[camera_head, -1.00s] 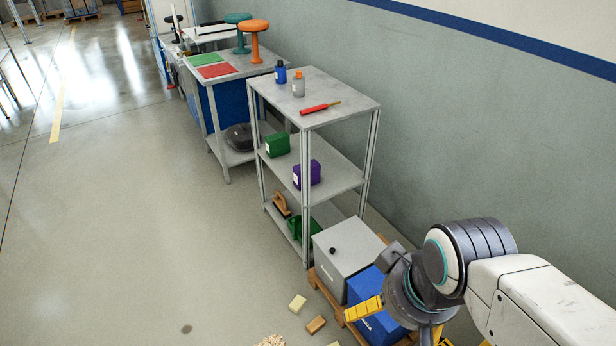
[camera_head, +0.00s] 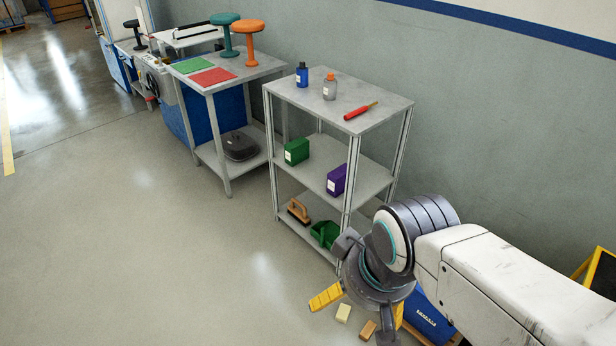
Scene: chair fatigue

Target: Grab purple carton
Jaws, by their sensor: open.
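The purple carton (camera_head: 336,180) stands on the middle shelf of the grey metal rack (camera_head: 316,168), near its right front post, which partly covers it. A green carton (camera_head: 296,151) stands on the same shelf to its left. My gripper (camera_head: 362,312) is at the lower right of the view, in front of the rack's lower part and below the purple carton's level.
The rack's top holds a blue bottle (camera_head: 302,75), a grey bottle (camera_head: 329,87) and a red tool (camera_head: 361,110). A brush (camera_head: 298,211) and a green bin (camera_head: 325,235) are on its bottom shelf. Blocks (camera_head: 343,313) lie on the floor. The floor at left is open.

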